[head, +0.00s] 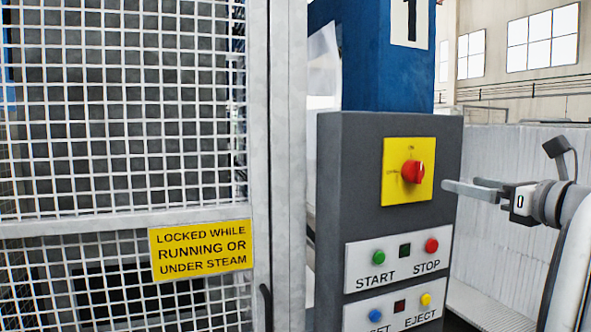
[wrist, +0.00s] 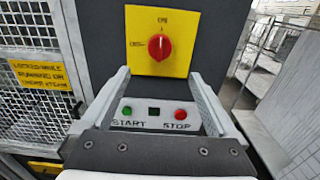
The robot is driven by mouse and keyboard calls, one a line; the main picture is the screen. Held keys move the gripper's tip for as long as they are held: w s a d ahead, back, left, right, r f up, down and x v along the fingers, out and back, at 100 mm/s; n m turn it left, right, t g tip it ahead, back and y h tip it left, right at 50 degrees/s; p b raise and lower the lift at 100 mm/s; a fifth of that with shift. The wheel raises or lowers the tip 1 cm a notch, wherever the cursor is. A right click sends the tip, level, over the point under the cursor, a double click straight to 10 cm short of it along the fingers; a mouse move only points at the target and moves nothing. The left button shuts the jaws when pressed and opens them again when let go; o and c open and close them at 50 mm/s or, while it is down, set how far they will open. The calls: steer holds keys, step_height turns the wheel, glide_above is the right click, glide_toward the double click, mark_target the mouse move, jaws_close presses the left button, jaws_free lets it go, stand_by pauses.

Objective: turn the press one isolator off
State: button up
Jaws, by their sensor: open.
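The press one isolator is a red rotary knob (head: 412,172) on a yellow plate (head: 395,190) near the top of the dark grey control box. In the wrist view the red knob (wrist: 159,47) sits upper centre, with ON above it and OFF to its left; its mark appears to point up at ON. My gripper (head: 460,184) is open and empty, to the right of the box in the head view, its fingers towards the panel. In the wrist view my gripper (wrist: 160,75) has its fingertips below and either side of the knob, not touching it.
Below the isolator are a green START button (head: 379,257), a red STOP button (head: 431,245), a blue button (head: 375,317) and a yellow EJECT button (head: 425,299). A mesh guard door (head: 135,216) with a yellow warning sign (head: 201,248) stands left. A blue column (head: 365,60) marked 1 rises behind.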

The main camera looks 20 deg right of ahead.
mark_target(421, 175)
steer(key=w, duration=0.4)
steer(key=w+p, duration=0.1)
steer(key=w, duration=0.3)
steer(key=w+a+p, duration=0.1)
steer(key=w, duration=0.3)
steer(key=shift+w, duration=0.3)
steer(key=c, duration=1.4)
